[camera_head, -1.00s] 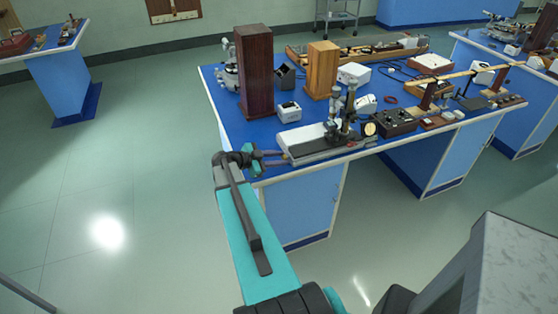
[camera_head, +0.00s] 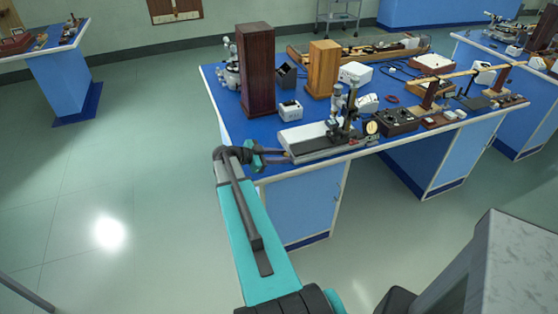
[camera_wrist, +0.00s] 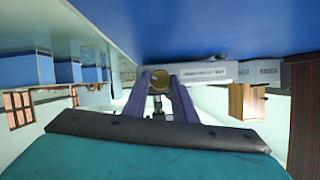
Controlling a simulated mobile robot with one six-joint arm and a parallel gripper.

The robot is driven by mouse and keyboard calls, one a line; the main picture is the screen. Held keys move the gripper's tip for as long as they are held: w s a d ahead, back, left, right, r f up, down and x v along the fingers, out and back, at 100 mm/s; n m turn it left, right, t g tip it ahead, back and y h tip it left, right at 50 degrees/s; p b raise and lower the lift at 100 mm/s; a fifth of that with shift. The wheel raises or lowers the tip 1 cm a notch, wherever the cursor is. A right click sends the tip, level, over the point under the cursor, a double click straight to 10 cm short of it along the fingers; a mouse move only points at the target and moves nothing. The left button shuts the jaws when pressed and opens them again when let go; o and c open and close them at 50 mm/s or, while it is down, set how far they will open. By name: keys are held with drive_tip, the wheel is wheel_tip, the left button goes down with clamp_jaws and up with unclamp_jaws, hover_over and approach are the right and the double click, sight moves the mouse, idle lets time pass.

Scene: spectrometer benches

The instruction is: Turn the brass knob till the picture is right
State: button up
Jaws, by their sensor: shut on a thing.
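The brass knob (camera_wrist: 160,79) shows as a round face between my fingers in the wrist view, which is upside down. It sits at the end of a long grey-white instrument (camera_wrist: 205,76). My gripper (camera_wrist: 159,92) is shut on the knob, one purple-grey finger on each side. In the head view my gripper (camera_head: 288,157) is at the left end of the same instrument (camera_head: 304,137), at the bench's front edge. Upright posts with a sighting tube (camera_head: 337,104) stand at its right end. The knob is hidden there, and I cannot make out any picture.
A dark wooden box (camera_head: 256,70) and a lighter wooden box (camera_head: 322,69) stand behind the instrument on the blue bench top (camera_head: 228,119). A small white box (camera_head: 290,110) is close behind it. A black control box (camera_head: 397,121) is to its right. Open floor lies left.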

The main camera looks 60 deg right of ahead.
drive_tip(key=n+b, duration=0.1)
drive_tip(key=g+b, duration=0.1)
drive_tip(key=shift+w+d+f+n+y+b, duration=0.1)
drive_tip(key=shift+d+f+n+y+b, duration=0.05)
drive_tip(key=shift+d+n+y+b, duration=0.2)
drive_tip(key=shift+w+n+g+y+b, duration=0.15)
drive_tip(key=shift+n+g+y+b, duration=0.3)
drive_tip(key=shift+n+g+b, duration=0.45)
drive_tip(key=n+g+b, duration=0.1)
drive_tip(key=n, duration=0.1)
drive_tip(key=shift+w+d+n+y, duration=0.1)
drive_tip(key=shift+n+y, duration=0.2)
drive_tip(key=shift+n, duration=0.05)
drive_tip(key=shift+n+g+b, duration=0.4)
drive_tip(key=shift+n+b, duration=0.05)
drive_tip(key=shift+n, duration=0.35)
drive_tip(key=o, duration=1)
drive_tip(key=shift+o, duration=0.2)
